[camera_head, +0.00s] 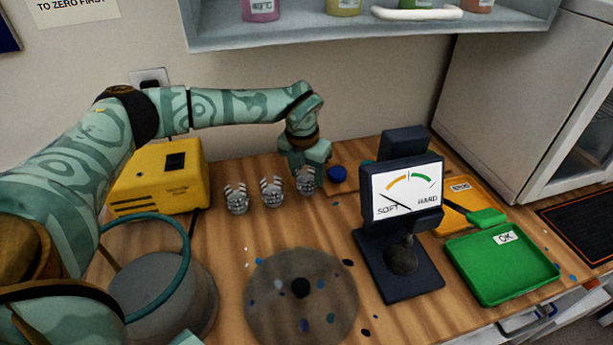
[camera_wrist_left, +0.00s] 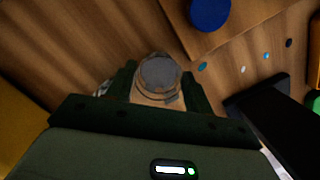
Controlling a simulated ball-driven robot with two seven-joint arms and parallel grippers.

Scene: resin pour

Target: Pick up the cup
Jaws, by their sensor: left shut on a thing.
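Three small clear cups with grey markings stand in a row on the wooden table: a left cup (camera_head: 236,200), a middle cup (camera_head: 272,193) and a right cup (camera_head: 305,185). My left gripper (camera_head: 305,170) points down over the right cup and is shut on it. In the left wrist view the cup (camera_wrist_left: 160,78) sits between the two dark fingers of the left gripper (camera_wrist_left: 158,92), its round grey top facing the camera. I cannot tell whether its base touches the table. My right gripper is not in view.
A blue round piece (camera_head: 337,173) lies close right of the held cup. A dial meter (camera_head: 405,190) stands further right, beside a green tray (camera_head: 500,265) and an orange tray (camera_head: 455,217). A yellow box (camera_head: 160,180) stands left. A round grey mat (camera_head: 300,310) lies in front.

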